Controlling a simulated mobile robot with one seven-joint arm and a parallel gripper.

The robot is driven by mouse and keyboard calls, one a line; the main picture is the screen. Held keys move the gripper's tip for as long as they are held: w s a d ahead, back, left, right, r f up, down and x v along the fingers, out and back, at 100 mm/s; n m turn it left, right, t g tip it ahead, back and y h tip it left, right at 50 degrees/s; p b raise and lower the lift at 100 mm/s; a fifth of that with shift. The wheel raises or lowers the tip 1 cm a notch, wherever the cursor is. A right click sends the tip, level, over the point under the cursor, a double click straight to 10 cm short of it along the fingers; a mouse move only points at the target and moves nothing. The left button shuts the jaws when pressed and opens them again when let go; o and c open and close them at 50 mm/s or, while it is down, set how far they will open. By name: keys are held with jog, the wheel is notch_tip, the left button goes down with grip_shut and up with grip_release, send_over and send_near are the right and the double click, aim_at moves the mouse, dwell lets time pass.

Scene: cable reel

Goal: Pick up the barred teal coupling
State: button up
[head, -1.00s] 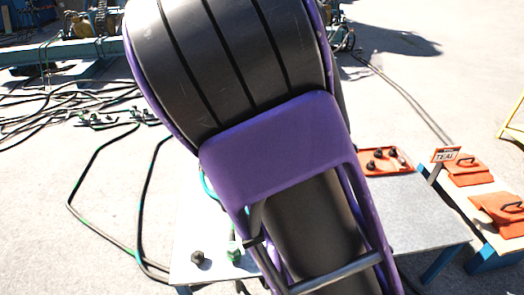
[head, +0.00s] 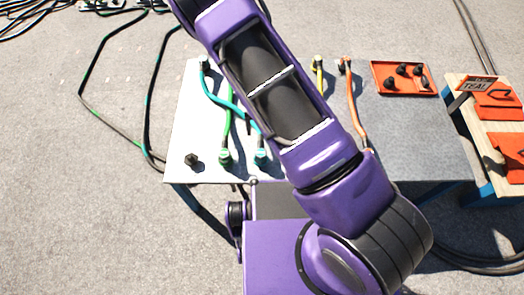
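A teal hose (head: 216,98) lies on the light table (head: 182,118), with a coupling at its upper left end (head: 204,64) and a teal coupling (head: 261,158) near the front edge. I cannot make out bars on either. A green hose (head: 228,120) runs beside it to a green coupling (head: 225,157). My purple arm crosses the table and hides part of its middle. My gripper is out of view, beyond the top edge.
A small dark fitting (head: 192,160) stands at the table's front left. Yellow (head: 319,70) and orange hoses (head: 355,105) lie right of my arm. An orange tray (head: 376,88) holds several dark fittings. Cables (head: 83,92) cross the left floor.

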aim_at(261, 151)
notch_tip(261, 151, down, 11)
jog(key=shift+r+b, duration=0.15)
jog(key=shift+b, duration=0.65)
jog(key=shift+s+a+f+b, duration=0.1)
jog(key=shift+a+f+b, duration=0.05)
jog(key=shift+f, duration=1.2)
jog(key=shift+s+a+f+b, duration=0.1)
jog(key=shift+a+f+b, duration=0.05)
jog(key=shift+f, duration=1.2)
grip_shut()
